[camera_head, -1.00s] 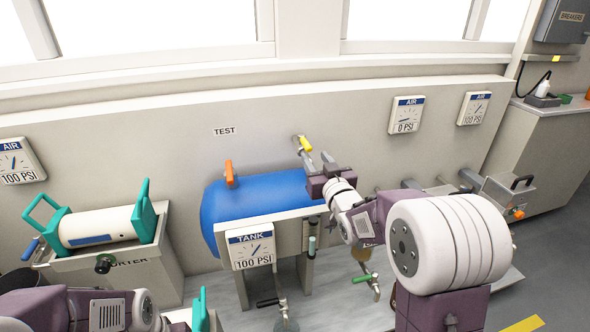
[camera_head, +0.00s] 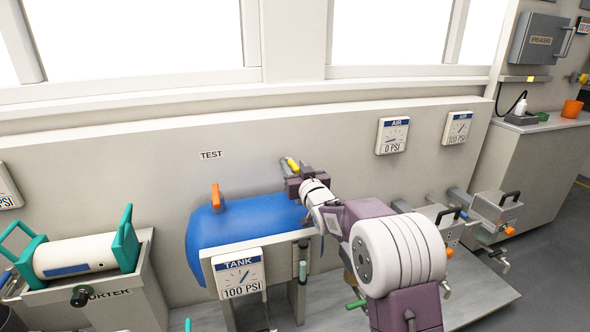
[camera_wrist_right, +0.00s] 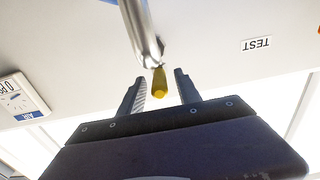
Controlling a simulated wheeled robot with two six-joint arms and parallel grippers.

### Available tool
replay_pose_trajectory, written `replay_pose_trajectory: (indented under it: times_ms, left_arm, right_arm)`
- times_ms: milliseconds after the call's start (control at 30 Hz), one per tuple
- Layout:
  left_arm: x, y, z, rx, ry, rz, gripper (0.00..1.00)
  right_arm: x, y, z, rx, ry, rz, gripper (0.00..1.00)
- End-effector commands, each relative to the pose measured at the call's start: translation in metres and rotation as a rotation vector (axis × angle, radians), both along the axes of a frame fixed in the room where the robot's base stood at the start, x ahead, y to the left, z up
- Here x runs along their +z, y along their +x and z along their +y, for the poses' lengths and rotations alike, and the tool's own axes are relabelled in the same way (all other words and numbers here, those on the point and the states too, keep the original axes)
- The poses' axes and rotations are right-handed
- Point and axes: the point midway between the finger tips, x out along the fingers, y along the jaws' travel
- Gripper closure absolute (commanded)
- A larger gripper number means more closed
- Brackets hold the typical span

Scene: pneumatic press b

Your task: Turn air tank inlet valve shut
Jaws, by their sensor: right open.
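The blue air tank (camera_head: 265,222) lies on a grey stand against the wall. A valve with a yellow handle (camera_head: 291,164) sits on a silver pipe behind the tank's top right. My right gripper (camera_head: 297,172) is open right at this handle. In the right wrist view the yellow handle (camera_wrist_right: 160,84) hangs from the silver pipe (camera_wrist_right: 143,35) between the open fingers of the right gripper (camera_wrist_right: 160,88). Gaps show on both sides, wider on the right, and neither finger appears to grip it. My left gripper is not in view.
An orange handle (camera_head: 216,197) stands on the tank's left top. The tank gauge (camera_head: 238,274) reads 100 PSI; a wall gauge (camera_head: 392,135) reads 0 PSI. A teal-handled white cylinder (camera_head: 86,255) lies at left. Silver fittings (camera_head: 492,213) stand at right.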

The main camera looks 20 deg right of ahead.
Motion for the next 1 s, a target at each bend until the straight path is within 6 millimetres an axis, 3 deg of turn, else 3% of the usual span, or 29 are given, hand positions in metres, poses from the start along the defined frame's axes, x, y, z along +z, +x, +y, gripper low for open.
replay_pose_trajectory:
  times_ms: [33, 167, 200, 1000]
  left_arm:
    - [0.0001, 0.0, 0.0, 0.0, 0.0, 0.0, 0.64]
    - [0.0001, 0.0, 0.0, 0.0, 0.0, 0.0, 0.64]
    - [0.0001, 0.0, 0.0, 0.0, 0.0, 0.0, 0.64]
    - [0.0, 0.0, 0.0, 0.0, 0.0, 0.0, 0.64]
  right_arm:
    - [0.0002, -0.0001, 0.0, 0.0, 0.0, 0.0, 0.6]
    - [0.0002, -0.0003, 0.0, 0.0, 0.0, 0.0, 0.96]
    - [0.0002, -0.0003, 0.0, 0.0, 0.0, -0.001, 1.0]
    - [0.0001, -0.0005, 0.0002, 0.001, -0.001, -0.001, 1.0]
